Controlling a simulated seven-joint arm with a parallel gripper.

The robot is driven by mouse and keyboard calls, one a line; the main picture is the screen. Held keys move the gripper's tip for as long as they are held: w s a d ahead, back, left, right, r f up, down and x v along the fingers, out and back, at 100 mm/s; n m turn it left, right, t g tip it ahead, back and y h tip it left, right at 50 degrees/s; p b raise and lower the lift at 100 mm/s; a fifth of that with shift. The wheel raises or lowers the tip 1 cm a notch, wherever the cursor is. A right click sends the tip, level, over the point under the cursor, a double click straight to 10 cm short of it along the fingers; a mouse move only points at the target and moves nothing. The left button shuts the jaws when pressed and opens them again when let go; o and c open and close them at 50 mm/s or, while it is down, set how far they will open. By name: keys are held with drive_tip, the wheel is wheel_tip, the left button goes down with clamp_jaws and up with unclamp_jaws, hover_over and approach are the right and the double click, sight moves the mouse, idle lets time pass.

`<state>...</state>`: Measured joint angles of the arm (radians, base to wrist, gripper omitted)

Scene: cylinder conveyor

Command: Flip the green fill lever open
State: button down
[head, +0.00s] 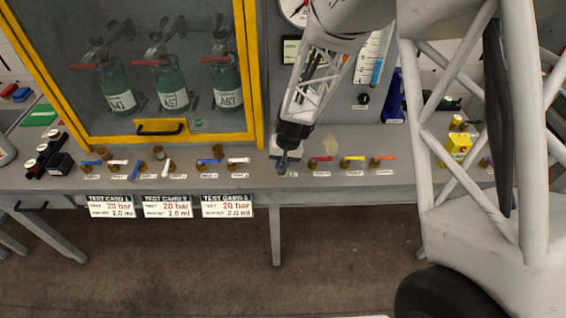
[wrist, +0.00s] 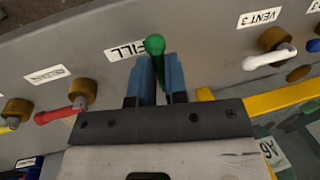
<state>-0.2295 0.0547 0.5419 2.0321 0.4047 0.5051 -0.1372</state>
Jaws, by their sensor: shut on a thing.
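The green fill lever (wrist: 155,45) shows in the wrist view between the two blue fingers of my gripper (wrist: 158,75). Its rounded green end sticks out past the fingertips, beside the white FILL label (wrist: 126,50). The fingers are shut on the lever. The lever's mount is hidden, so I cannot tell how far it is turned. In the head view my gripper (head: 284,160) reaches down to the front ledge of the bench, and the lever is hidden behind it there.
A red lever (wrist: 55,115) is left of my gripper in the wrist view, and a white lever (wrist: 270,60) by the VENT 3 label is on the right. A yellow-framed cabinet (head: 252,75) with green cylinders stands close left of my arm in the head view.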

drive_tip(key=shift+a, duration=0.1)
idle(0.4)
drive_tip(key=c, duration=1.1)
unclamp_jaws()
drive_tip(key=shift+c, duration=0.2)
wheel_tip(320, 180, up, 8)
drive_tip(key=d, duration=0.1)
drive_tip(key=shift+d+f, duration=0.15)
drive_tip(key=shift+d, duration=0.15)
